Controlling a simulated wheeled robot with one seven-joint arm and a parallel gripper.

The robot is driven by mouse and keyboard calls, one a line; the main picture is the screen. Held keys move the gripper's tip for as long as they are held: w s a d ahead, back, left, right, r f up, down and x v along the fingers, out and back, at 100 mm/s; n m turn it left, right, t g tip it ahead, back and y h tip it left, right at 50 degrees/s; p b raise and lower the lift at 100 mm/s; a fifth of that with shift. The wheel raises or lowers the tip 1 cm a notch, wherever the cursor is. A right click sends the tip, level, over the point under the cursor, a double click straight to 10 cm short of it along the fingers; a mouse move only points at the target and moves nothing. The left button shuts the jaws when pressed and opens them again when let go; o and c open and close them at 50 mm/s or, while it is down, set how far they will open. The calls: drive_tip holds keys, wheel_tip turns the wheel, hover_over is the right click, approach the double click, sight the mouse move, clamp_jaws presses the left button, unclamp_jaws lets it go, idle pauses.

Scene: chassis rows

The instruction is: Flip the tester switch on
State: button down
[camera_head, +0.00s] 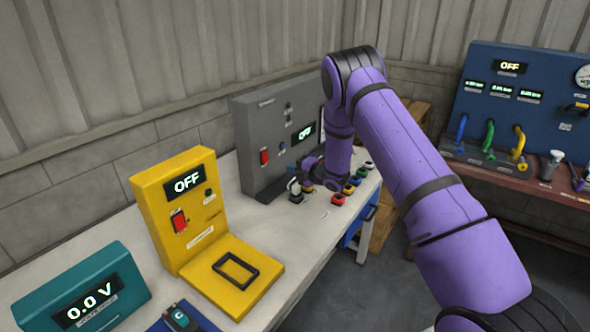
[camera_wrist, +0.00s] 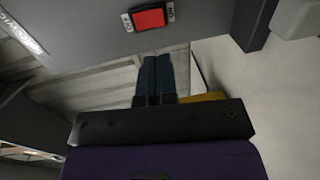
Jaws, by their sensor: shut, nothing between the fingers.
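A grey panel box (camera_head: 262,128) stands at the back of the bench with a red switch (camera_head: 264,156) and a small display reading OFF. A yellow box (camera_head: 187,215) in front of it also has a red switch (camera_head: 179,221) and a display reading OFF. I cannot tell from labels which one is the tester. My gripper (camera_wrist: 153,58) is shut and empty, its dark fingers together. In the wrist view the red switch (camera_wrist: 149,18) on a grey face is just beyond the fingertips, apart from them. In the head view my arm's end is low beside the grey box, its fingers mostly hidden.
Several coloured knobs or buttons (camera_head: 349,189) and a black-and-white part (camera_head: 294,187) are on the bench close to my wrist. A teal meter (camera_head: 85,292) reading 0.0 V stands at the front left. A blue panel (camera_head: 525,95) with hoses is at right.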

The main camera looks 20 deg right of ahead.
sight(266, 162)
drive_tip(key=x, duration=1)
drive_tip(key=shift+w+a+f, duration=0.1)
idle(0.4)
